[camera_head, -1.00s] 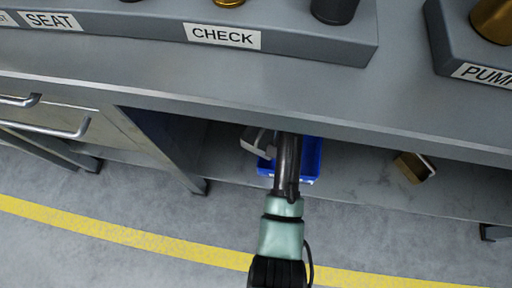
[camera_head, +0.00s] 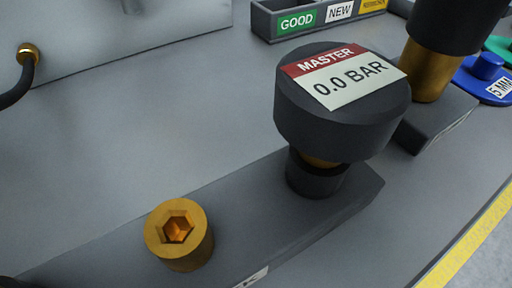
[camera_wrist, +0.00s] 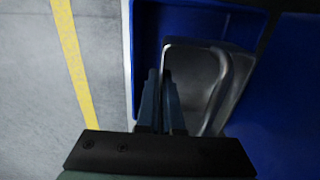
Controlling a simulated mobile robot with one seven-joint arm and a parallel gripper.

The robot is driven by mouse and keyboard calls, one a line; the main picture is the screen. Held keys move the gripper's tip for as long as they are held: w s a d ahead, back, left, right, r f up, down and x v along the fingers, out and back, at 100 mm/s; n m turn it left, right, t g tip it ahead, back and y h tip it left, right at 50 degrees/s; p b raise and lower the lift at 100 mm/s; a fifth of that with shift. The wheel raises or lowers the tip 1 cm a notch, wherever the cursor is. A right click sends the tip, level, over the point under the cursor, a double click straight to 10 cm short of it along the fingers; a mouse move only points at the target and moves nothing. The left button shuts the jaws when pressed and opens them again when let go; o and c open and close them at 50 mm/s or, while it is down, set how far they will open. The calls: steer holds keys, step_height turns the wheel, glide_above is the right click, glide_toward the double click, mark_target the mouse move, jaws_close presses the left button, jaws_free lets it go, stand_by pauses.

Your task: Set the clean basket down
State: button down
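In the wrist view a metal basket (camera_wrist: 235,75) with a curved, shiny rim shows at the fingertips. A blue bin (camera_wrist: 145,20) lies around and beneath it. I cannot tell whether the basket touches the bin's floor. My gripper (camera_wrist: 160,76) has its two fingers close together at the basket's left edge, with the edge running between them. It looks shut on that edge. The contact itself is dark and partly hidden by the fingers. Neither gripper nor basket shows in the head view now.
Grey floor with a yellow line (camera_wrist: 75,70) lies left of the bin. In the head view the bench top holds a black gauge marked MASTER 0.0 BAR (camera_head: 340,100), a brass hex fitting (camera_head: 180,235) and a tray with GOOD and NEW labels (camera_head: 318,18).

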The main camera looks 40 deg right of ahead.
step_height(320, 180, down, 10)
steer(key=b, duration=0.6)
steer(key=shift+r, duration=0.2)
steer(key=c, duration=1.5)
jaws_free()
steer(key=shift+f, duration=0.2)
steer(key=o, duration=0.4)
step_height(320, 180, up, 12)
steer(key=p, duration=0.7)
steer(key=shift+r, duration=0.2)
